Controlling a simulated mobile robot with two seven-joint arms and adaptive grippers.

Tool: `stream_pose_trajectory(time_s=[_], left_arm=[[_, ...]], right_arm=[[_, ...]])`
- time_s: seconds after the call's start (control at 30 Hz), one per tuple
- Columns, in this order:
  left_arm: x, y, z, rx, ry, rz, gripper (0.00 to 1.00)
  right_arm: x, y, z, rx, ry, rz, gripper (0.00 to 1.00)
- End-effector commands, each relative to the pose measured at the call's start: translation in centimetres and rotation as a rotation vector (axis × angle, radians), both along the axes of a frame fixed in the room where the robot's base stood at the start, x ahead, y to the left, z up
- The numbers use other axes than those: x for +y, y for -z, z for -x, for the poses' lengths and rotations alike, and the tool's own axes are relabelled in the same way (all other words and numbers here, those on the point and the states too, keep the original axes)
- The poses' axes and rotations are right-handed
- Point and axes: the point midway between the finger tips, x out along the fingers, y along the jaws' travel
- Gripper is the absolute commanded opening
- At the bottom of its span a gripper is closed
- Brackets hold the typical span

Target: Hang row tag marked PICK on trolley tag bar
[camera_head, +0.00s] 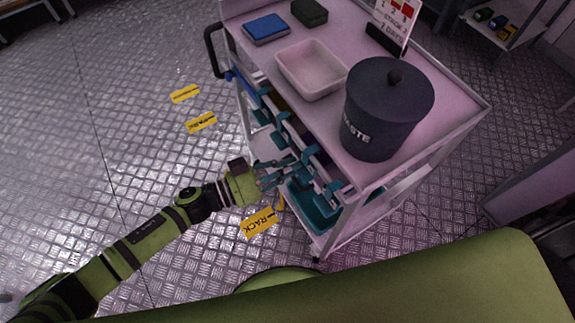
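The trolley (462,112) stands at the centre right, with a side bar (300,135) that carries several teal hooks or clips along its left side. My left gripper (288,172) is at this side, close to the lower front end of the bar. Its fingers overlap the teal parts, so I cannot tell whether they are open or shut or touch the bar. A small yellow piece (280,201) shows just below the gripper; I cannot tell whether it is a tag. No tag marked PICK can be read. My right gripper is not in view.
On the trolley top are a dark lidded WASTE bin (372,125), a pale tray (296,78), a blue pad (266,28), a dark green block (309,12) and a sign (397,18). A yellow RACK label (258,222) appears on the floor.

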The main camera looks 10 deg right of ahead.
Motion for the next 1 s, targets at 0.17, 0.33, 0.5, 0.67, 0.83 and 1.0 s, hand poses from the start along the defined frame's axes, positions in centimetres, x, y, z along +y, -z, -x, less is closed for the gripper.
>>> stream_pose_trajectory(time_s=[0.17, 0.33, 0.5, 0.67, 0.83, 1.0], left_arm=[[0.0, 0.0, 0.0, 0.000, 0.000, 0.001, 0.44], [0.0, 0.0, 0.0, 0.000, 0.000, 0.000, 0.44], [1.0, 0.1, 0.2, 0.001, -0.002, -0.002, 0.44], [3.8, 0.1, 0.8, 0.001, -0.002, -0.005, 0.44], [7.5, 0.0, 1.7, 0.003, -0.002, -0.004, 0.44], [10.2, -0.1, 2.3, 0.001, -0.001, -0.002, 0.44]], right_arm=[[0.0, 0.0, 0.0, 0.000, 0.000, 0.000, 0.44], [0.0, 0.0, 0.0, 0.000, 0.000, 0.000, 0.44], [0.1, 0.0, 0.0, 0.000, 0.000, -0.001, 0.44], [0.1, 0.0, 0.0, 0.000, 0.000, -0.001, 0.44], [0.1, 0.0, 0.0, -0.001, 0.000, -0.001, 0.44], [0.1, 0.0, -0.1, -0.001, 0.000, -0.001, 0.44]])
